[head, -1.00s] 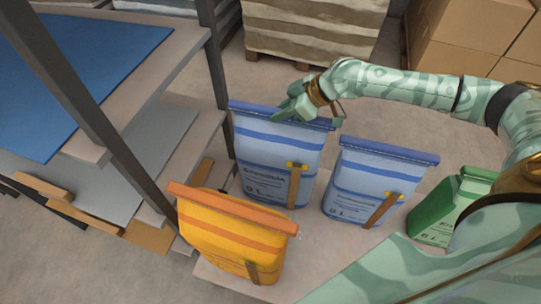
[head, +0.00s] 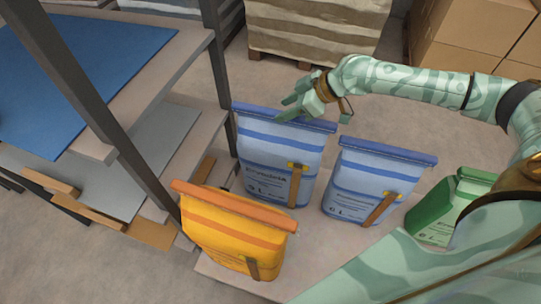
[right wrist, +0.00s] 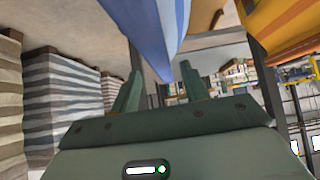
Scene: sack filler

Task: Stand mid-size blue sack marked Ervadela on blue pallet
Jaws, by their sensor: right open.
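Two blue striped sacks stand upright side by side: a larger left blue sack (head: 277,157) and a smaller right blue sack (head: 365,180). Their label names are too blurred to read surely. My right gripper (head: 288,107) is open at the top edge of the left blue sack, its fingers spread. In the right wrist view the open fingers (right wrist: 157,90) have a blue striped sack (right wrist: 152,30) beyond them; I cannot tell if they touch it. A flat blue surface (head: 85,75) lies on the upper shelf at left, bare where visible. My left gripper is not in view.
An orange sack (head: 230,235) stands in front of the left blue sack. A green container (head: 445,212) stands at right, partly behind my arm. A dark rack post (head: 90,100) rises before the shelf. Stacked cartons (head: 470,40) stand at the back right.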

